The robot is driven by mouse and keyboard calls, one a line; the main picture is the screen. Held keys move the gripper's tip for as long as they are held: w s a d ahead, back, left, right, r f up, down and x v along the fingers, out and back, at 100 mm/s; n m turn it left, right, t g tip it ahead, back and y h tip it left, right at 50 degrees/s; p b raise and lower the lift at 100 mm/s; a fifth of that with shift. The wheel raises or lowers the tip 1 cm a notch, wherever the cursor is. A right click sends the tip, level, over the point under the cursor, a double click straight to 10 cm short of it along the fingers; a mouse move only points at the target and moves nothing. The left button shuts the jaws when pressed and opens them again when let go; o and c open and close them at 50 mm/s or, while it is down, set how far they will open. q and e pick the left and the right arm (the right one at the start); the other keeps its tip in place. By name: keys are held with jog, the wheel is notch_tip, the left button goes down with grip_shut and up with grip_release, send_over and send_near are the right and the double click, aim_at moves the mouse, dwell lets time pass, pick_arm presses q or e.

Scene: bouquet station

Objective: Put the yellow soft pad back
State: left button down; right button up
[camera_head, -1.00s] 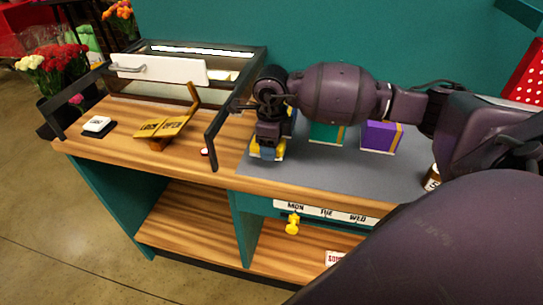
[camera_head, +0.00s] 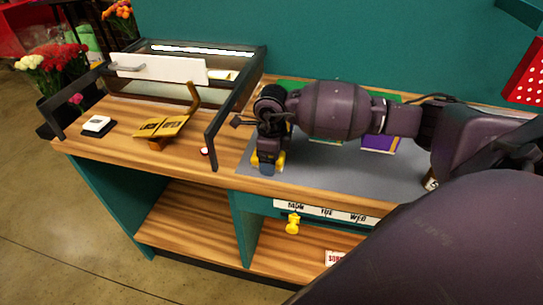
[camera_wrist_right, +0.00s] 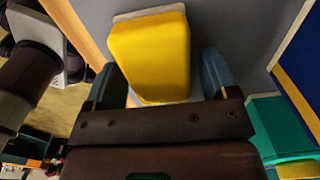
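The yellow soft pad (camera_wrist_right: 150,50) fills the middle of the right wrist view, a rounded yellow block with a pale base edge. It lies between the two fingers of my right gripper (camera_wrist_right: 160,75), with a narrow gap showing at the right finger. My right gripper looks open around the pad. In the head view my right gripper (camera_head: 268,167) points down low over the grey mat (camera_head: 330,172) near its left front, and yellow of the pad (camera_head: 282,160) shows beside it. The wrist hides most of the pad there. My left gripper is not in view.
Behind my right arm stand a purple box (camera_head: 378,143) and a mostly hidden teal box. A yellow knob (camera_head: 292,223) hangs below the front edge.

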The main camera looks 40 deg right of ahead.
jog(key=shift+r, duration=0.15)
jog(key=shift+r, duration=0.3)
notch_tip(320, 180, up, 12)
jog(key=shift+f, duration=0.25)
jog(key=shift+s+f, duration=0.1)
dwell(0.6)
